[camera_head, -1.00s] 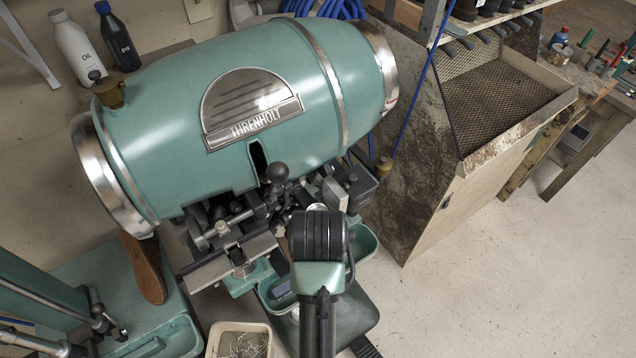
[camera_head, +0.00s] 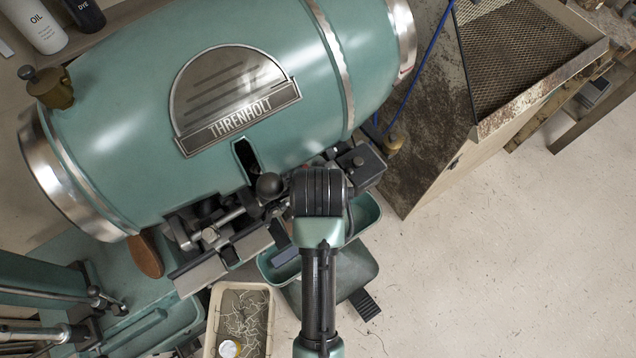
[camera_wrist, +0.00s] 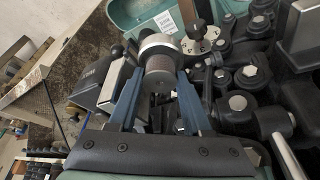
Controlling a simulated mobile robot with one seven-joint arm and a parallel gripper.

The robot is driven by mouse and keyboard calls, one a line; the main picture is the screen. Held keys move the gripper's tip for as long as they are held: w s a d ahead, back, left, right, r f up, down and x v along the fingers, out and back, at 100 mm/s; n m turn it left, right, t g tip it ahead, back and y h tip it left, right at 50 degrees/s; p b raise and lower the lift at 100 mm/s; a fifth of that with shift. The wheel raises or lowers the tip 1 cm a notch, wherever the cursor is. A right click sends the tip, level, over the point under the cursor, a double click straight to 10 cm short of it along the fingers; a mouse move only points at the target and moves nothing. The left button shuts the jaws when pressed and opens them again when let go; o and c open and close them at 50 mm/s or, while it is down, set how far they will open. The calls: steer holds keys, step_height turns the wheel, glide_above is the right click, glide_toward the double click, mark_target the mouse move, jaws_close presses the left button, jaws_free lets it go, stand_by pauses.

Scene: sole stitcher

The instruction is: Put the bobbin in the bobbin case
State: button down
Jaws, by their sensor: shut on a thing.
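My gripper (camera_wrist: 160,84) has two blue fingers in the wrist view, closed on the sides of a bobbin (camera_wrist: 160,70). The bobbin has grey-brown thread and a shiny metal end. It is held above the metal parts of the green stitcher (camera_head: 210,130). In the head view my dark wrist hides the fingers and the bobbin at the machine's underside. I cannot tell whether the bobbin touches anything there.
Dark levers and bolts (camera_wrist: 243,100) crowd the right of the wrist view. A green tray (camera_head: 365,214) sits under the machine. A cream bin (camera_head: 258,292) with thread scraps is in front. A dirty mesh-topped cabinet (camera_head: 430,130) stands to the right. The floor at right is clear.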

steer(key=shift+s, duration=0.25)
steer(key=shift+f, duration=0.4)
steer(key=shift+s+f, duration=0.15)
steer(key=c, duration=0.6)
jaws_free()
steer(key=shift+f, duration=0.1)
steer(key=shift+r, duration=0.8)
steer(key=b+v, duration=0.2)
steer(key=v, duration=0.5)
steer(key=shift+r, duration=0.15)
